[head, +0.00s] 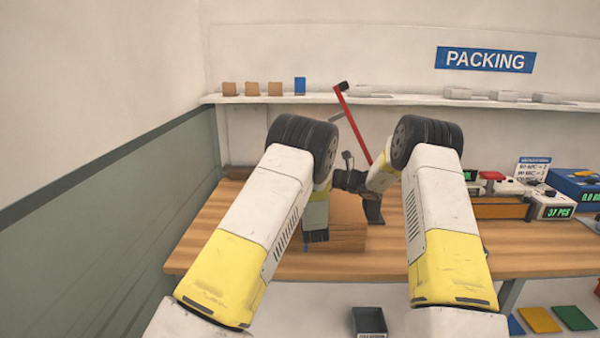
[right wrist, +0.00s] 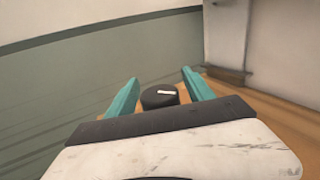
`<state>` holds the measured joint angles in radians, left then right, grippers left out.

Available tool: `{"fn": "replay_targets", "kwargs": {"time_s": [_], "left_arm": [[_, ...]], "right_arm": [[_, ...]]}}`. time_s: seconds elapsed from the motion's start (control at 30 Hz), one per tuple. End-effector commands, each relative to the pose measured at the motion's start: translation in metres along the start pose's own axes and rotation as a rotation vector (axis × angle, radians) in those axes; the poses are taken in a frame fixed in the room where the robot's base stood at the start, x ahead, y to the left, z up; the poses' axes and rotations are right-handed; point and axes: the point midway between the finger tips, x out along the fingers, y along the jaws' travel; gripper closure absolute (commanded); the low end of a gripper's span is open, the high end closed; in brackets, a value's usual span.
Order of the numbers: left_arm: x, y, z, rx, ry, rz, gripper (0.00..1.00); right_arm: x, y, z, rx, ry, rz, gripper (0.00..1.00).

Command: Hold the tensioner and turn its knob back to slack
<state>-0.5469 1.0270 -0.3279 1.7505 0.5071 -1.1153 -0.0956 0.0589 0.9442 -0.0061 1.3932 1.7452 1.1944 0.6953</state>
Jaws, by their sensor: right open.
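The tensioner shows in the head view as a long red lever (head: 355,125) with a black end, leaning up to the left behind my arms. In the right wrist view a round black knob (right wrist: 159,99) with a white mark on top sits between the teal fingers of my right gripper (right wrist: 160,79). The fingers are open, with a gap on each side of the knob. My left gripper (head: 316,236) points down beside a cardboard stack; its fingers are largely hidden, so its hold cannot be told.
The brown cardboard stack (head: 348,224) stands on the wooden bench (head: 225,230). A shelf (head: 420,99) with small boxes runs along the wall behind. Devices with displays (head: 550,204) stand at the right. The bench is clear at the left.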

Motion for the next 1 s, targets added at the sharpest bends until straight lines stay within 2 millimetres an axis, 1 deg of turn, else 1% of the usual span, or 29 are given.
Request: {"fn": "replay_targets", "kwargs": {"time_s": [0.03,0.33,0.53,0.67,1.0], "left_arm": [[0.0006,0.0001,-0.0025,-0.001,0.005,0.0,1.0],[0.0006,0.0001,-0.0025,-0.001,0.005,0.0,1.0],[0.0005,0.0001,-0.0025,-0.001,0.005,0.0,1.0],[0.0005,0.0002,-0.0024,-0.001,0.005,0.0,1.0],[0.0001,0.0009,-0.002,-0.002,0.004,0.001,1.0]], "right_arm": [[-0.0002,0.0,0.0,0.0,0.0,0.0,0.41],[-0.0005,-0.0001,0.0001,0.0,0.0,0.0,1.0],[-0.0005,-0.0003,0.0003,-0.002,-0.002,0.013,1.0],[-0.0001,0.0001,0.0005,-0.002,-0.006,0.051,1.0],[-0.0007,0.0053,0.0006,-0.004,-0.015,0.262,1.0]]}}
